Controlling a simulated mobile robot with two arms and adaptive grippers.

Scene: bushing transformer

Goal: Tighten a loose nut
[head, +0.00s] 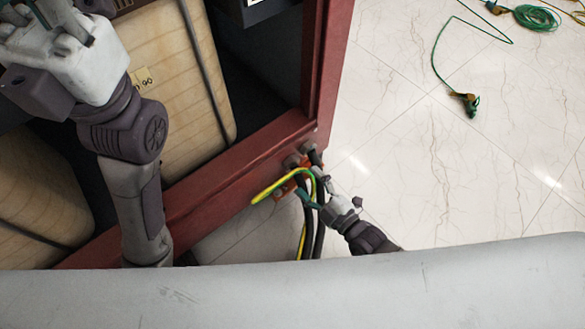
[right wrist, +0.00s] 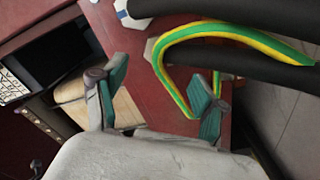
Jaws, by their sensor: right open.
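I cannot single out the loose nut for certain. In the right wrist view a pale grey, nut-like piece (right wrist: 149,48) shows beside a green-yellow cable (right wrist: 240,36), on the red frame (right wrist: 150,30). The cable also shows in the head view (head: 268,189), by grey and orange fittings at the red frame's lower corner. My right gripper (head: 317,188) is beside these cables. Its green-tipped fingers (right wrist: 162,98) are apart with nothing held, and one tip overlaps the cable in view; contact is unclear. My left gripper (head: 65,40) is at the upper left, its fingertips cut off.
Black cables (head: 319,235) hang beside the right gripper. Wooden blocks (head: 175,75) stand inside the red frame (head: 230,178). A green cable with a clamp (head: 467,100) lies on the pale tiled floor (head: 440,180), which is otherwise mostly clear at right.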

